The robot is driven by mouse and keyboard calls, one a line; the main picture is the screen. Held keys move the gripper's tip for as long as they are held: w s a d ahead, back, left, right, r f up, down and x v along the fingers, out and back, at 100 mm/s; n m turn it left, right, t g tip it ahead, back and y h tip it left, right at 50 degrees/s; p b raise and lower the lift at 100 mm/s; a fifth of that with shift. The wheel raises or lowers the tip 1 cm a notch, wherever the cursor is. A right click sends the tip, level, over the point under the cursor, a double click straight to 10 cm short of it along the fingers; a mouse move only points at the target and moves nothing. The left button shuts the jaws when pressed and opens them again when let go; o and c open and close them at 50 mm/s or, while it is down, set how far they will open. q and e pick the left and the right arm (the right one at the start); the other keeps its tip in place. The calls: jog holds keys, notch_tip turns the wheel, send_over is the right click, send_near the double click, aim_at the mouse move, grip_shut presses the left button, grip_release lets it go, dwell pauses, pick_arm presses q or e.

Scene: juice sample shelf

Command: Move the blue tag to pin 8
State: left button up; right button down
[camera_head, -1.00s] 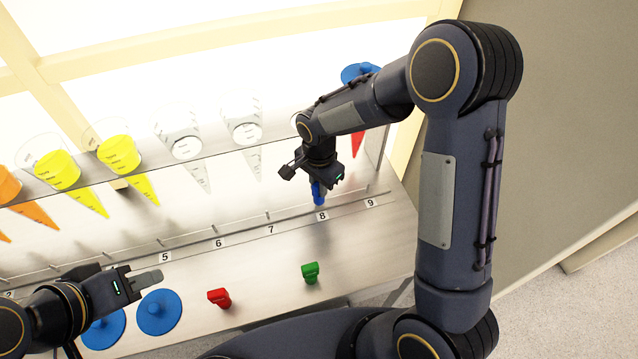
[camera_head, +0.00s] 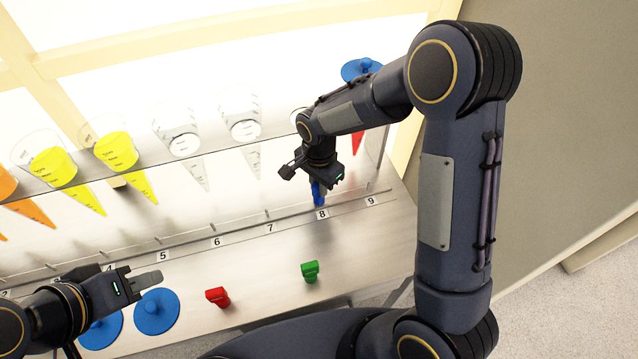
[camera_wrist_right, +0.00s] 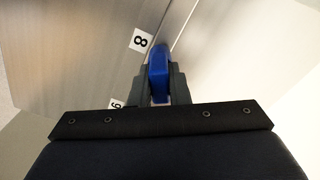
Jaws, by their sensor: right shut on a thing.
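The blue tag (camera_head: 318,193) is held in my right gripper (camera_head: 318,183), just above the number 8 label (camera_head: 322,214) on the rail. In the right wrist view the blue tag (camera_wrist_right: 158,72) sits between the two fingertips of my right gripper (camera_wrist_right: 160,85), beside the 8 label (camera_wrist_right: 141,40). Pin 8 itself is hidden behind the tag and gripper, so I cannot tell whether the tag is on it. My left gripper (camera_head: 148,279) is over the lower left of the bench, by a blue lid; its fingers look close together, but its opening is unclear.
A red tag (camera_head: 217,296) and a green tag (camera_head: 310,271) stand on the front of the bench. Blue lids (camera_head: 156,312) lie at the left. Cones with yellow, orange and clear contents hang in the shelf (camera_head: 225,148) above the numbered rail (camera_head: 200,232).

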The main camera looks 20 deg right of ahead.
jog(key=shift+f, duration=0.25)
jog(key=c, duration=1.3)
grip_release()
